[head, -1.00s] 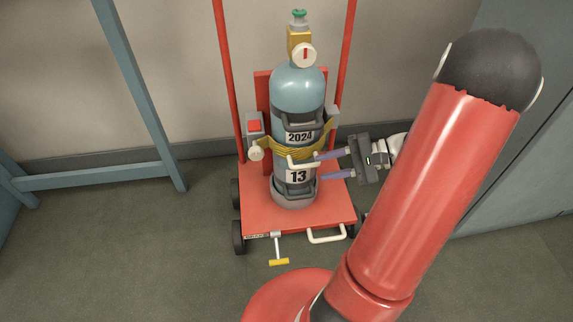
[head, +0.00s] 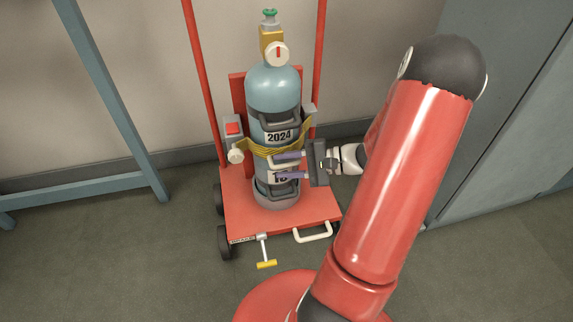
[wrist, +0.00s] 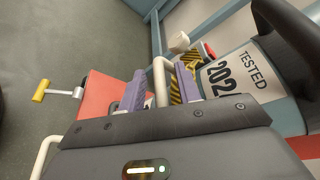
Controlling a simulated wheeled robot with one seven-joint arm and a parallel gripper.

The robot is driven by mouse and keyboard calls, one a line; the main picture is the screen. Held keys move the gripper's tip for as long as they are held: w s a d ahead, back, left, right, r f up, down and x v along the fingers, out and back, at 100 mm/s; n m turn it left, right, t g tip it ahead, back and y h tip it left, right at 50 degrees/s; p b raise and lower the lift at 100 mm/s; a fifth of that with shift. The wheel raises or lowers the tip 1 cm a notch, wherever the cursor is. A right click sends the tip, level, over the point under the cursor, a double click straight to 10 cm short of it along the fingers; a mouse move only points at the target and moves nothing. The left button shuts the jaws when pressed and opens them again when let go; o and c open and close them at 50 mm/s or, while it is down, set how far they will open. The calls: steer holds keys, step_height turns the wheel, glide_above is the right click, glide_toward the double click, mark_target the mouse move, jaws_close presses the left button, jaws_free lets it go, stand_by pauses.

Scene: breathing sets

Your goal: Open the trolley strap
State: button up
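A yellow strap (head: 288,149) runs around the blue-grey gas cylinder (head: 273,90) standing upright on the red trolley (head: 236,210). The strap also shows at the cylinder in the wrist view (wrist: 175,93). My gripper (head: 288,166) is at the cylinder's front right, just below the strap, its two purple fingers apart. In the wrist view my gripper (wrist: 161,92) has a pale bar handle (wrist: 161,80) between its fingers, close to the right one. I cannot tell whether a finger touches it. My fingers partly hide the lower label in the head view.
A grey box with a red button (head: 233,128) and a pale knob (head: 236,156) sit left of the cylinder. A yellow-ended T-handle (head: 266,264) and a white loop handle (head: 314,234) are at the trolley's front. A blue frame (head: 110,92) stands left, a grey cabinet (head: 500,130) right.

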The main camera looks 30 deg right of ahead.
steer(key=shift+c, duration=0.4)
jaws_close()
